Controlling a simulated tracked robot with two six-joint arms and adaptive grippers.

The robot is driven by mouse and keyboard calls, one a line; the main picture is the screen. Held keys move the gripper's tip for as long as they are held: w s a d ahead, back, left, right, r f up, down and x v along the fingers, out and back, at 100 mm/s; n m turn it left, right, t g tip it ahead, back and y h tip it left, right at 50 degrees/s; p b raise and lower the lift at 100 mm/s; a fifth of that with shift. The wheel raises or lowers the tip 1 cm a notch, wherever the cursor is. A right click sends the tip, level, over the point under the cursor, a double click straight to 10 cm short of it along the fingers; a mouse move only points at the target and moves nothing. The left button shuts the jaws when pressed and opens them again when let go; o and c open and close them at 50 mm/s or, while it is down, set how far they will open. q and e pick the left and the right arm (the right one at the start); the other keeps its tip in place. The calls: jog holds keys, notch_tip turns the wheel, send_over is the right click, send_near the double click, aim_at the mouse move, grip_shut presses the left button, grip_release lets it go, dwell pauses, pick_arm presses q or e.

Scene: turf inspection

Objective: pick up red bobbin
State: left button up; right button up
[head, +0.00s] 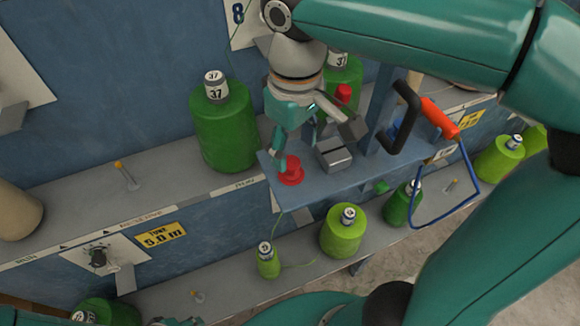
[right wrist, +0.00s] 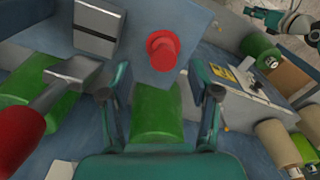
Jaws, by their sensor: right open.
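The red bobbin (head: 291,172) stands on the blue-grey shelf board (head: 330,185), near its left end. In the right wrist view the red bobbin (right wrist: 162,50) sits just beyond the fingertips, roughly midway between them. My right gripper (head: 315,148) is open and empty, with one finger beside or over the bobbin; contact cannot be told. Its two spread fingers also show in the right wrist view (right wrist: 160,92). A teal gripper, seemingly my left, shows at the top right of the right wrist view (right wrist: 290,20); its jaws are unclear.
A grey metal block (head: 333,153) stands right of the bobbin. Another red piece (head: 343,93), a black handle (head: 405,115) and an orange handle (head: 440,118) are farther right. Green spools (head: 224,125) stand behind, and lime ones (head: 343,232) below. The left ledge is fairly clear.

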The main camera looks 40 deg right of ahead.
aim_at(291, 162)
jog(key=f, duration=0.5)
jog(key=shift+a, duration=0.2)
jog(key=shift+w, duration=0.1)
jog(key=c, duration=1)
jog(key=shift+c, duration=0.2)
jog(key=shift+r, duration=0.25)
